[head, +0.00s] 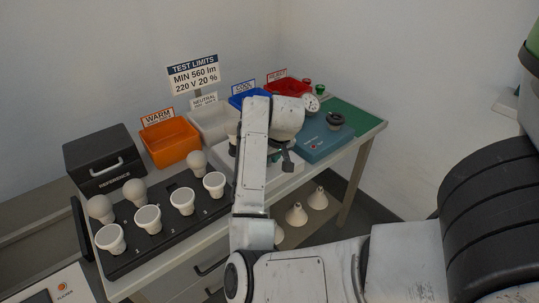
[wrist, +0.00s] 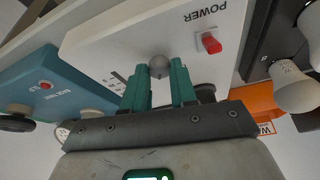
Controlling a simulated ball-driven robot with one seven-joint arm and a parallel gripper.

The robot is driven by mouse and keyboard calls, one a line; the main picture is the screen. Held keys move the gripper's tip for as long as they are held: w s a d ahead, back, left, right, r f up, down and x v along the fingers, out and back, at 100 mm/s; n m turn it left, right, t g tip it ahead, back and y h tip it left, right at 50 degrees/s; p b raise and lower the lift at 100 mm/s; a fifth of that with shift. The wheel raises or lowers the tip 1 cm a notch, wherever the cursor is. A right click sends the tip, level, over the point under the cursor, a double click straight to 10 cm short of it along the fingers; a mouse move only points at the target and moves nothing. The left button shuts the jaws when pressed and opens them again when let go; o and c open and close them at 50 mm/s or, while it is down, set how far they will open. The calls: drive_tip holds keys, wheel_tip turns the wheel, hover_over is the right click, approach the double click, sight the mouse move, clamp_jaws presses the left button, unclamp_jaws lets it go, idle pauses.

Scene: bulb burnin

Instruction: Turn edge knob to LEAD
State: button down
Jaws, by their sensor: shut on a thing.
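A small round grey knob (wrist: 159,64) sits on a white panelled unit (wrist: 125,40) in the wrist view. My gripper (wrist: 160,76) has its two teal fingers on either side of the knob and is shut on it. The panel reads POWER beside a red switch (wrist: 210,43). Small print next to the fingers is too small to read, so I cannot see LEAD or the knob's setting. In the head view my arm hides the knob and much of the white unit (head: 222,161).
A teal-blue box (head: 326,140) with a dark round fitting stands to the right of the white unit. A black rack (head: 166,232) with several white bulbs lies to the left. Orange (head: 171,143), white, blue and red (head: 288,87) bins line the back.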

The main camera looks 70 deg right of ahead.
drive_tip(key=n+p, duration=0.1)
drive_tip(key=p, duration=0.1)
drive_tip(key=n+y+p, duration=0.1)
drive_tip(key=n+p, duration=0.1)
drive_tip(key=p, duration=0.1)
drive_tip(key=shift+s+d+r+t, duration=0.1)
drive_tip(key=shift+s+r+t, duration=0.1)
drive_tip(key=shift+r+t, duration=0.2)
drive_tip(key=n+y+p, duration=0.1)
drive_tip(key=n+p, duration=0.1)
drive_tip(key=p, duration=0.2)
drive_tip(key=shift+d+n, duration=0.1)
drive_tip(key=shift+n, duration=0.3)
drive_tip(key=n+p, duration=0.1)
drive_tip(key=n+y+p, duration=0.1)
drive_tip(key=n+p, duration=0.1)
drive_tip(key=shift+d+f, duration=0.15)
drive_tip(key=shift+f, duration=0.1)
drive_tip(key=shift+w+f+n+y+p, duration=0.1)
drive_tip(key=shift+n+y+p, duration=0.4)
drive_tip(key=shift+n, duration=0.7)
drive_tip(key=c, duration=0.9)
unclamp_jaws()
drive_tip(key=shift+d, duration=0.1)
